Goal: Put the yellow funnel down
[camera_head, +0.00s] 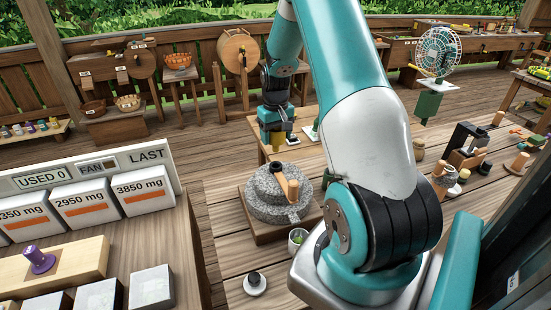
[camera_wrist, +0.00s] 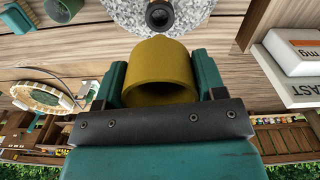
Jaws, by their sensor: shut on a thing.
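The yellow funnel (camera_wrist: 158,72) sits between the jaws of my gripper (camera_wrist: 158,88) in the wrist view, with its wide round rim showing. My gripper is shut on it. In the head view my gripper (camera_head: 276,138) hangs beyond the grey stone mill (camera_head: 262,203), above the far end of the wooden table.
The mill, with a wooden handle (camera_head: 293,190), stands on the table (camera_head: 232,262). A small cup (camera_head: 298,238) and a white dish (camera_head: 255,284) are in front of it. A label board (camera_head: 90,170) with boxes stands at left. My arm covers much of the table's middle.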

